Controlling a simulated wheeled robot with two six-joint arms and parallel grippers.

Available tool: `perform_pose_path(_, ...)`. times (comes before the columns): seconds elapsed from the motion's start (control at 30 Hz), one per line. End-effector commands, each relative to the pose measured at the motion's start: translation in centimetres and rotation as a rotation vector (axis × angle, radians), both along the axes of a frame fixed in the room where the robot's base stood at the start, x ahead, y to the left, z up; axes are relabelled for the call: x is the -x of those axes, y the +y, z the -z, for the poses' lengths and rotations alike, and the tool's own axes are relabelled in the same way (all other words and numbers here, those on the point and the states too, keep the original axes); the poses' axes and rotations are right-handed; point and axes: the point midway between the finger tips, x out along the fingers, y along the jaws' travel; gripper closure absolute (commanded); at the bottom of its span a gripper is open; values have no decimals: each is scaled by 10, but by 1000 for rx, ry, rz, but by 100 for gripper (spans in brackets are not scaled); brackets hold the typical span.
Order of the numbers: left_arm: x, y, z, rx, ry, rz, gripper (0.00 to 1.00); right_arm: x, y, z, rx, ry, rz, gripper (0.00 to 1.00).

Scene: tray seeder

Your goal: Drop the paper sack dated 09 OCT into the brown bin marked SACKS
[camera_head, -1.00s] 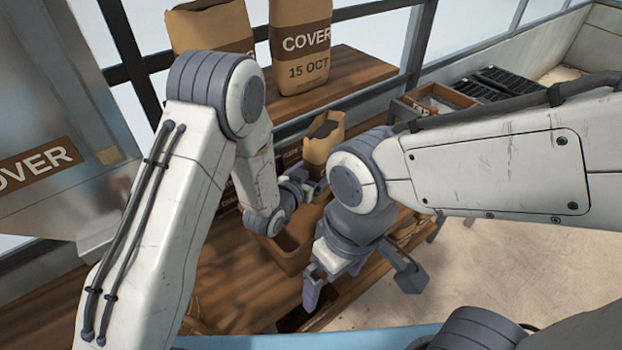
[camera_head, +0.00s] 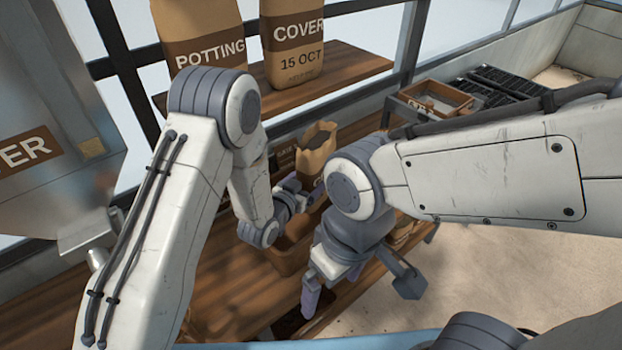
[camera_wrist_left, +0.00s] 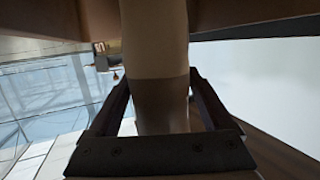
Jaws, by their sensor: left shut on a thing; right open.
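An open-topped tan paper sack (camera_head: 318,152) is held upright by my left gripper (camera_head: 303,192) in the head view. The left wrist view shows the sack (camera_wrist_left: 158,50) between the two fingers, with a darker brown band low on it. Its date cannot be read. A brown bin (camera_head: 287,262) stands just below and in front of the left gripper, partly hidden by my arms. No marking on it is readable. My right gripper (camera_head: 352,284) is open and empty, in front of the bin at the bench's near side.
Tall sacks marked POTTING (camera_head: 203,50) and COVER 15 OCT (camera_head: 298,50) stand on the back shelf (camera_head: 345,78). A metal hopper (camera_head: 50,110) is at left. A wooden box (camera_head: 437,97) and black trays (camera_head: 495,85) are at the right back. More sacks sit behind my arms.

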Motion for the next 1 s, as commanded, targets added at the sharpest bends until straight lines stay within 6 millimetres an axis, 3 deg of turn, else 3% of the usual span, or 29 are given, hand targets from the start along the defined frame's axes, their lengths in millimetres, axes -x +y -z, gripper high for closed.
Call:
perform_pose_path(0.17,0,0,3,1,-1,0,100,0,0,4,0,0,0,0)
perform_pose_path(0.2,0,0,3,0,0,0,12,0,0,3,0,0,0,0)
perform_pose_path(0.23,0,0,3,0,0,0,0,0,0,3,0,0,0,0)
perform_pose_path(0.53,0,0,1,0,0,1,0,0,0,1,0,0,0,0)
perform_pose_path(0.73,2,1,-14,-1,1,0,0,0,0,-15,-1,-1,1,0)
perform_pose_path(1.0,55,33,-21,0,2,-1,0,0,0,11,1,1,0,0)
